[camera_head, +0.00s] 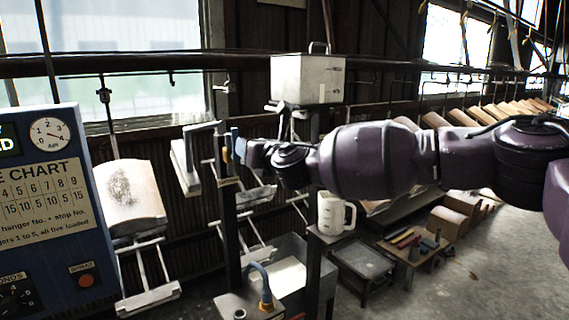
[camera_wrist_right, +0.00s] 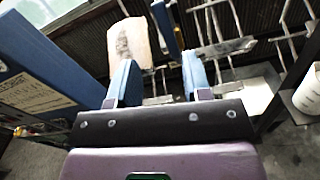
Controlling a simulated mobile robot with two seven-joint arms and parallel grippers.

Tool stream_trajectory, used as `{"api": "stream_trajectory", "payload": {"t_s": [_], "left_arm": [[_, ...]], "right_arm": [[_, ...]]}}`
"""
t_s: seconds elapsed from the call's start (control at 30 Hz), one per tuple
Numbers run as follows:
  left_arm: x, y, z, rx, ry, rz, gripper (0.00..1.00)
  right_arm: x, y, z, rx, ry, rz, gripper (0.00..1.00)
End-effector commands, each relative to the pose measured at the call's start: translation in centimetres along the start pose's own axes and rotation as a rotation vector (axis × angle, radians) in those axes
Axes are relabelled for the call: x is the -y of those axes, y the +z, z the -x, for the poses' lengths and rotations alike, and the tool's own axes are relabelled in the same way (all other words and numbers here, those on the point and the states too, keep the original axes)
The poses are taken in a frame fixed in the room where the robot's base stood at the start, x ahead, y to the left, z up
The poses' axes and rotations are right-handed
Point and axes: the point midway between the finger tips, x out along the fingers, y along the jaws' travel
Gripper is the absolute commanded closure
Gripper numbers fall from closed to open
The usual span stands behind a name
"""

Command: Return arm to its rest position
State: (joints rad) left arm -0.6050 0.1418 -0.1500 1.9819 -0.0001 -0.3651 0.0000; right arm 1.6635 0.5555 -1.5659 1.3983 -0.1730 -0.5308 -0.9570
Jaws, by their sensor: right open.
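My right arm comes in from the right in the head view, and its gripper (camera_head: 238,146) is at mid-height near a dark post. In the right wrist view the gripper (camera_wrist_right: 158,72) has its two blue fingers spread apart, with nothing held between them. My left gripper is not in view.
A blue control panel (camera_head: 48,215) stands at the left. A pale curved panel (camera_head: 129,192) hangs beside it. A metal box (camera_head: 307,80) is behind the arm. A white jug (camera_head: 334,213) and a low tool table (camera_head: 412,250) are below the arm. Open floor lies at the lower right.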

Motion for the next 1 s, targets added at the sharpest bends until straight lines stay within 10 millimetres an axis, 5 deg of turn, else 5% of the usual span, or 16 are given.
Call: {"api": "stream_trajectory", "payload": {"t_s": [0.3, 0.5, 0.77, 1.0], "left_arm": [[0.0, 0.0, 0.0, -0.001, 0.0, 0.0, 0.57], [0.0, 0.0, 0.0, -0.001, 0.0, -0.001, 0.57], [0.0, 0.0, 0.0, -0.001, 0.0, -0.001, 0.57], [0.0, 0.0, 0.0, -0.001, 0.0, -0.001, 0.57]], "right_arm": [[-7.4, 2.0, 1.3, -0.03, 0.153, -0.427, 0.55], [-10.8, 0.7, 2.8, -0.086, 0.235, -0.742, 0.55], [-12.3, -2.1, 5.0, -0.159, 0.295, -1.161, 0.55], [-10.9, -4.8, 7.4, -0.187, 0.315, -1.568, 0.55]]}}
